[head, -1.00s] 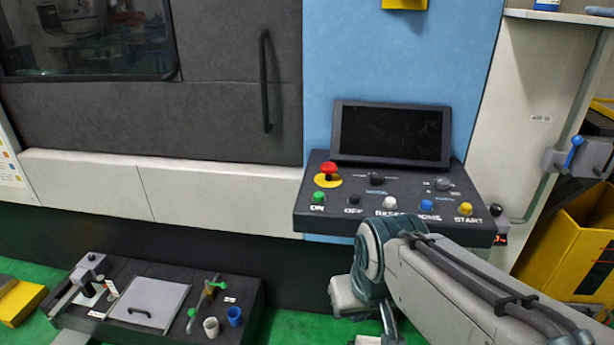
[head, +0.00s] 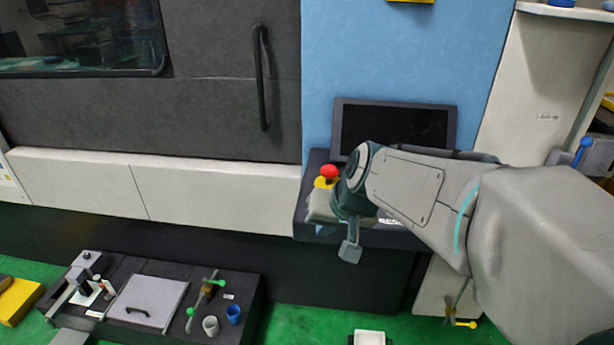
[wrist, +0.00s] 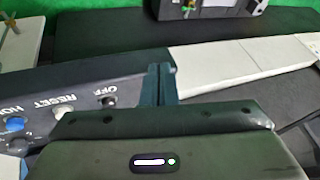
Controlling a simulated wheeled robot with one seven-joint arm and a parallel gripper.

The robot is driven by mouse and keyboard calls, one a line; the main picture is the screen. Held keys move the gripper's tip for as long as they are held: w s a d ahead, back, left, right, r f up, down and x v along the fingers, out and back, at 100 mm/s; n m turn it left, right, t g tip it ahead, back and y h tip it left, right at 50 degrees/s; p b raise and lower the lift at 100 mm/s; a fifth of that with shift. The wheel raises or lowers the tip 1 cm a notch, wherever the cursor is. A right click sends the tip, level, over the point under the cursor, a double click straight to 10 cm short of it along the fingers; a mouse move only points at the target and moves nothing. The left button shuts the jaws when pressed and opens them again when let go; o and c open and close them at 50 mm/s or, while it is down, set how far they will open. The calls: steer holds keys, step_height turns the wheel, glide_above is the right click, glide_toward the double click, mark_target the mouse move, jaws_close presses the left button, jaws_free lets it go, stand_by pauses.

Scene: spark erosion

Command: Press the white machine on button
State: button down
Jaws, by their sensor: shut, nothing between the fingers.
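The dark control panel (head: 313,165) sits below the black screen (head: 400,128). My arm and gripper cover most of its buttons in the head view. In the wrist view, the panel shows the blue HOME button (wrist: 15,124), the white RESET button (wrist: 58,113) and the dark OFF button (wrist: 110,101). My gripper (wrist: 161,70) is shut and empty, with its fingers beyond OFF at the panel's end. The ON button is hidden in both current views; it showed green earlier. I cannot tell whether the fingertips touch it.
A red mushroom button (head: 329,171) on a yellow base stands close to my gripper. A vertical door handle (head: 261,78) is on the dark door at left. A low dark bench (head: 250,290) with tools and cups stands on the green floor.

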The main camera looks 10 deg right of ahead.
steer(key=w+d+r+m+t+p, duration=0.1)
steer(key=w+r, duration=0.2)
steer(key=w, duration=0.4)
steer(key=w+d+r+m+t+p, duration=0.1)
steer(key=w+r+m+t, duration=0.1)
steer(key=w, duration=0.6)
steer(key=shift+d+r+m+p, duration=0.3)
steer(key=shift+d+r+p, duration=0.1)
steer(key=shift+r, duration=0.25)
step_height(320, 180, down, 8)
steer(key=b, duration=0.6)
steer(key=shift+r, duration=0.25)
steer(key=shift+f+b, duration=0.7)
steer(key=shift+b, duration=0.3)
steer(key=shift+f+b, duration=0.4)
steer(key=shift+b, duration=0.2)
